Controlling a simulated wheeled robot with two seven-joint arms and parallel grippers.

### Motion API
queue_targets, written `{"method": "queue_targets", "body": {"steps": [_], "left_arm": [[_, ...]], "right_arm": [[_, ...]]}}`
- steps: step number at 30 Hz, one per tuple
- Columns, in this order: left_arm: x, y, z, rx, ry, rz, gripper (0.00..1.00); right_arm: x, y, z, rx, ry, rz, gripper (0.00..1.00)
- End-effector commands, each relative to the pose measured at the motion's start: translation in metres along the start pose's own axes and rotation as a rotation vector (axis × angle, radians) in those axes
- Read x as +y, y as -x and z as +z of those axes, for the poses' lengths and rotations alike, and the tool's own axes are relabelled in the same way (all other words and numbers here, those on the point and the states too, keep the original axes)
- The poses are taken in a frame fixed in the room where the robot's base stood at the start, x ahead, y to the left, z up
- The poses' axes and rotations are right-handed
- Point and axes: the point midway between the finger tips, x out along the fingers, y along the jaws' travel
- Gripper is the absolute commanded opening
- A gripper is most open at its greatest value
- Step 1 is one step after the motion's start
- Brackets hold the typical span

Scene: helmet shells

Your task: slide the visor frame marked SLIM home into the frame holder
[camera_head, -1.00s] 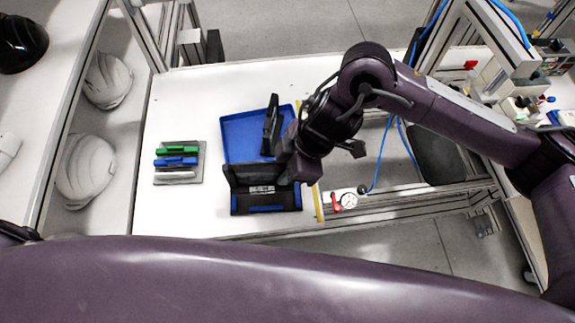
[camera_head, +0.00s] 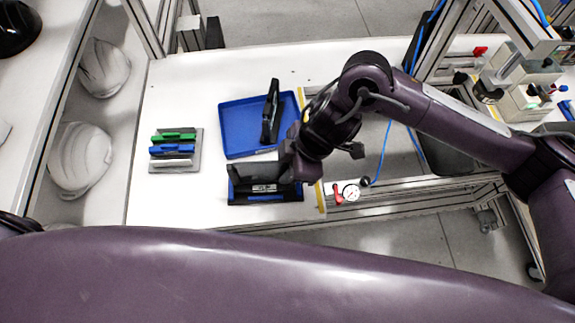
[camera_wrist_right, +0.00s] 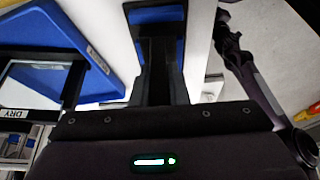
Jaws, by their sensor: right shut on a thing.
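A black visor frame (camera_head: 243,171) stands at the black frame holder (camera_head: 234,198), which has blue strips along its front. My right gripper (camera_head: 296,167) is shut on this frame at its right end. The frame's lower edge is at the holder; how deep it sits I cannot tell. A pale label shows there, too small to read. In the right wrist view my gripper (camera_wrist_right: 160,65) points away from the camera, and its grip is hard to make out. A second black frame (camera_head: 270,112) stands in the blue tray. My left gripper is not in view.
The blue tray (camera_head: 235,130) lies behind the holder. A grey rack (camera_head: 190,160) with green, blue and white handles is at left. A gauge (camera_head: 351,193) with a red lever is right of the holder. White table is clear between rack and holder.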

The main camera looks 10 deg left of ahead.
Motion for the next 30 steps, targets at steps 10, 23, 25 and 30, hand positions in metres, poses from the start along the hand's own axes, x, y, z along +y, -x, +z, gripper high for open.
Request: {"method": "queue_targets", "body": {"steps": [10, 23, 25, 30], "left_arm": [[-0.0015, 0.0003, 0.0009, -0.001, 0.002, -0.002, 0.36], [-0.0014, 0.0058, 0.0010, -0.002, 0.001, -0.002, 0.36], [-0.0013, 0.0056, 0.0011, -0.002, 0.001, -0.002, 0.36], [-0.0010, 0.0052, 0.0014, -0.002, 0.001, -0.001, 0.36]], "right_arm": [[0.0003, 0.0003, -0.0002, 0.001, 0.000, 0.001, 0.00], [0.0002, 0.0011, -0.0006, 0.000, -0.001, 0.001, 0.00], [0.0003, 0.0006, -0.0004, 0.000, -0.001, 0.001, 0.00], [0.0002, 0.0003, -0.0004, 0.000, 0.000, 0.001, 0.00]]}}
